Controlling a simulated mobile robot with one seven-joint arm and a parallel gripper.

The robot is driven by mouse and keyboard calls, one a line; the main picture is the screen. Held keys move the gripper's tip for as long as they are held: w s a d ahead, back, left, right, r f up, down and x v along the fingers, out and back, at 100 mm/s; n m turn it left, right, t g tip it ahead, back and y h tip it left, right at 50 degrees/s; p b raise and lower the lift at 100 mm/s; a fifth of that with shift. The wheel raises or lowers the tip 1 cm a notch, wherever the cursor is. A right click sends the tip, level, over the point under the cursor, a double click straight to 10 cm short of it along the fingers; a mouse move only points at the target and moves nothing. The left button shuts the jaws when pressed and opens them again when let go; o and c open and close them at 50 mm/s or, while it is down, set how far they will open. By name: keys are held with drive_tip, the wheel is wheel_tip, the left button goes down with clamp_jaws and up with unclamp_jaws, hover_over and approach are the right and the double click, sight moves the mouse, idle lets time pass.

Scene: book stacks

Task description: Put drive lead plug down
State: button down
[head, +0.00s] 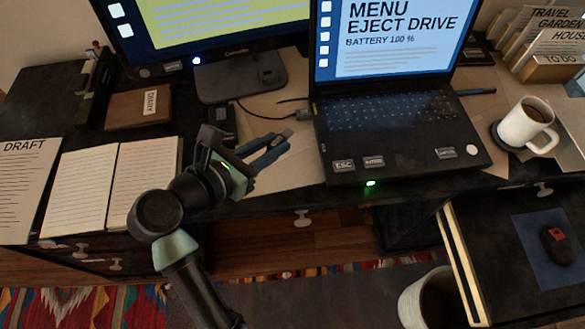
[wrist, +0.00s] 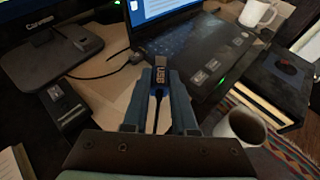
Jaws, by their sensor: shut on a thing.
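My gripper (head: 270,150) is over the front of the desk, just left of the laptop (head: 395,125). In the head view the plug (head: 287,132) shows as a small grey tip at the fingertips. Brown paper (head: 275,108) lies below it; I cannot tell whether the plug touches it.
A separate thin cable ends in a connector at the laptop's left side (head: 302,115). A monitor stand (head: 240,80) is behind. An open notebook (head: 85,185) and a draft sheet (head: 28,180) lie left. A mug (head: 527,127) stands right. An open drawer (head: 462,270) sticks out front right.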

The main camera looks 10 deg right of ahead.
drive_tip(key=b, duration=0.1)
hover_over(273, 181)
wheel_tip(273, 181, down, 6)
drive_tip(key=shift+f+b, duration=0.4)
drive_tip(key=shift+f, duration=1.5)
drive_tip(key=shift+f+b, duration=0.5)
drive_tip(key=shift+f, duration=0.15)
drive_tip(key=c, duration=0.7)
unclamp_jaws()
